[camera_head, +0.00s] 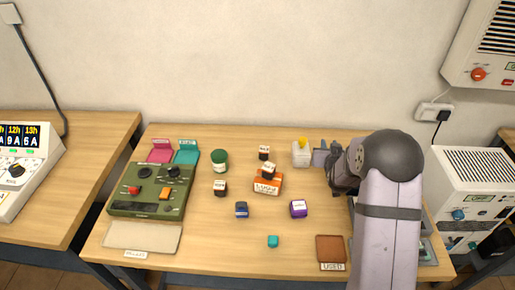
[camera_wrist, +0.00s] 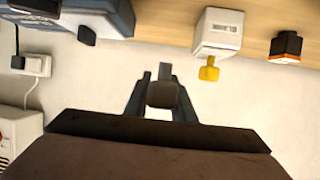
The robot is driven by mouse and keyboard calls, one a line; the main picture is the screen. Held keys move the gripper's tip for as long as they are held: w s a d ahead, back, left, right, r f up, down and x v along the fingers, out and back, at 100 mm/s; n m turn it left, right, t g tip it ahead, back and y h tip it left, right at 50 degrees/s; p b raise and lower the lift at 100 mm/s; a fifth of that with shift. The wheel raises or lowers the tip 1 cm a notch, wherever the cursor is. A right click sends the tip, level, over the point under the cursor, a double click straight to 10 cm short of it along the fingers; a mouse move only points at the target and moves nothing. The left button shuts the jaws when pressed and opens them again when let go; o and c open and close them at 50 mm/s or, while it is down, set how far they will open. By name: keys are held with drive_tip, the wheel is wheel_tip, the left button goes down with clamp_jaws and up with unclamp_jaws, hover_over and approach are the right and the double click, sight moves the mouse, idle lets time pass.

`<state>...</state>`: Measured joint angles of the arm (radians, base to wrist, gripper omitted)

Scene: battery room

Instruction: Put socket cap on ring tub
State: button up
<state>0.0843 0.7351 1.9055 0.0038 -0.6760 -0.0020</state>
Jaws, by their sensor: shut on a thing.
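My gripper (camera_wrist: 163,92) is shut on a small dark brown, round-cornered piece (camera_wrist: 163,95), which I take for the socket cap. It is held above the table near the wall. In the head view my gripper (camera_head: 338,168) is at the back right, and the held piece cannot be made out. A white tub (camera_wrist: 218,38) with a yellow piece (camera_wrist: 208,70) at its top stands nearby; it may be the ring tub, but its label is too small to read. In the head view the white tub (camera_head: 300,158) stands left of my gripper, apart from it.
A blue-grey case (camera_head: 321,158) stands between the white tub and my gripper.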

wheel_tip(320, 180, up, 13)
drive_tip(key=w+a+r+n+y+b, duration=0.1)
drive_tip(key=w+a+n+y, duration=0.2)
drive_tip(key=a, duration=0.7)
drive_tip(key=w+a+r+n+y, duration=0.1)
drive_tip(key=w+a+n+y, duration=0.15)
drive_tip(key=a, duration=0.75)
drive_tip(key=s+a+f+n+g+y+b, duration=0.1)
drive_tip(key=s+a+f+n+g+y, duration=0.15)
drive_tip(key=a, duration=0.85)
drive_tip(key=s+a+f+n+g+y, duration=0.1)
drive_tip(key=a+n+g+y, duration=0.15)
drive_tip(key=a, duration=0.85)
wheel_tip(320, 180, down, 14)
drive_tip(key=t+b, duration=0.1)
drive_tip(key=b, duration=0.2)
drive_tip(key=shift+w+b, duration=0.3)
drive_tip(key=shift+d+f+m, duration=0.1)
drive_tip(key=shift+f+m, duration=0.15)
drive_tip(key=o, duration=1)
drive_tip(key=shift+r, duration=0.1)
